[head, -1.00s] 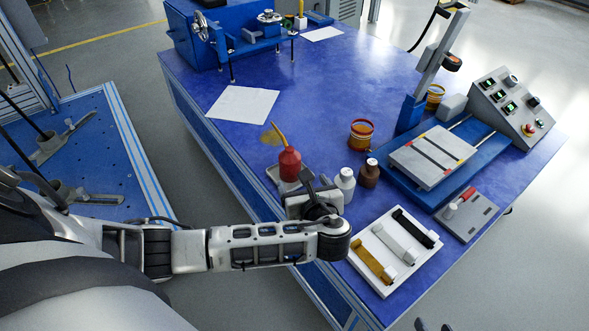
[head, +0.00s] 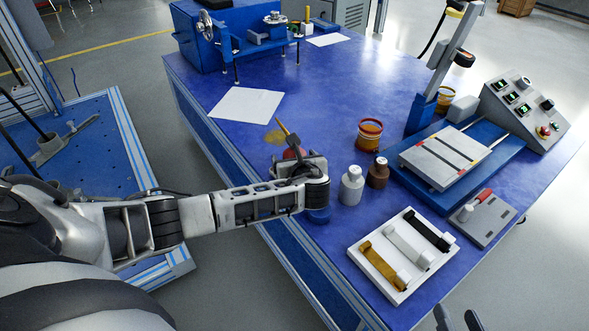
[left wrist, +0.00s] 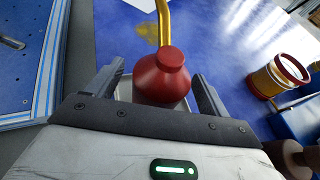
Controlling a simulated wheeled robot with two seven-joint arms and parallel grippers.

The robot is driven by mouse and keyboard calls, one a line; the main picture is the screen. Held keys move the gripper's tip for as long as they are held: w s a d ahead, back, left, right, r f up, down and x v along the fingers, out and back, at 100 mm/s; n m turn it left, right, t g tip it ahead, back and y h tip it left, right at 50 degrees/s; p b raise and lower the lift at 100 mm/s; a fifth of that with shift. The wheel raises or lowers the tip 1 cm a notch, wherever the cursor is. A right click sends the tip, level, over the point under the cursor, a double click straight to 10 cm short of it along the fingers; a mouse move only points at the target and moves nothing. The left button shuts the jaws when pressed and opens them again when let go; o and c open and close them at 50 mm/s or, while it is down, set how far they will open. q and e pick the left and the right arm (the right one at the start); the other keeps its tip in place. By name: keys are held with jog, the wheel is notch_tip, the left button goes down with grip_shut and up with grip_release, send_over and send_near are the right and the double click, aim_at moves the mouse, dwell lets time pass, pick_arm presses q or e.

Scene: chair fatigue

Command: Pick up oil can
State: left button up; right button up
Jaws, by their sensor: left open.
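The red oil can (left wrist: 160,78) with its thin yellow spout (left wrist: 163,22) stands between the two fingers of my left gripper (left wrist: 155,84) in the left wrist view. The fingers are apart, one on each side of the can, and do not look closed on it.
A white bottle (head: 351,186) and a brown bottle (head: 378,173) stand close to the right of my left gripper. A yellow-red tin (head: 369,135) is behind them. A white tray (head: 366,284) with strips lies in front. A paper sheet (head: 245,104) lies farther back.

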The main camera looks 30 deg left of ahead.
pick_arm(q)
jog(key=shift+w+a, duration=0.15)
jog(key=c, duration=1.4)
jog(key=shift+o, duration=0.2)
